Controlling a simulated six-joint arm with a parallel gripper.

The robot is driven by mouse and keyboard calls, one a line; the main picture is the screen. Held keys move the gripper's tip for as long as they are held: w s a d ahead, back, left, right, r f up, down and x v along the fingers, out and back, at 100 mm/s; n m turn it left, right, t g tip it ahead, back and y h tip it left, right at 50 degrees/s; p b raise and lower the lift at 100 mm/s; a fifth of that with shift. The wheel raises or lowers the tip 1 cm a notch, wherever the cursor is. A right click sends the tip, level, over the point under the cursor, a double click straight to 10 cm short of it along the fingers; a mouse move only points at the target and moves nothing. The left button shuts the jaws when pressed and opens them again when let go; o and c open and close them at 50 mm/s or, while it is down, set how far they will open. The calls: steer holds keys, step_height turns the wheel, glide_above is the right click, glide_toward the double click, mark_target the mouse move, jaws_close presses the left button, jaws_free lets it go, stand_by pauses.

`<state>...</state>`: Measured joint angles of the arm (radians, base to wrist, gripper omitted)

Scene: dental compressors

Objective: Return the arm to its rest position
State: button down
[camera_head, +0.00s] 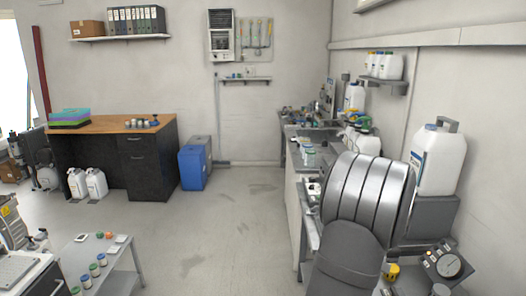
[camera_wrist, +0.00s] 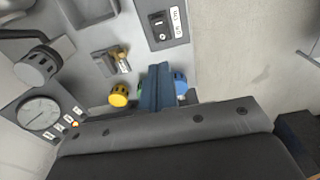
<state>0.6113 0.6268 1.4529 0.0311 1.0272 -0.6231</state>
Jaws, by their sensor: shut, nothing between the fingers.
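In the wrist view, my gripper (camera_wrist: 160,70) shows as two blue-grey fingers pressed together, with nothing between them. It points toward a grey panel with a yellow knob (camera_wrist: 118,95) left of the fingers and a blue knob (camera_wrist: 181,86) just right of them. A bit of green shows beside the fingers, mostly hidden. I cannot tell whether the fingers touch the panel. A round gauge (camera_wrist: 41,114) with an orange lamp (camera_wrist: 75,125) is at the left. In the head view my gripper cannot be made out.
In the head view, the gauge (camera_head: 447,263) and yellow knob (camera_head: 391,272) are at lower right, below a white jug (camera_head: 438,160). A cluttered bench runs along the right wall. A small table (camera_head: 120,270) with jars stands at lower left. The middle floor is clear.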

steer(key=s+r+t, duration=0.1)
steer(key=s+r, duration=0.2)
steer(key=r, duration=0.5)
steer(key=shift+s+r, duration=0.2)
steer(key=shift+s, duration=0.1)
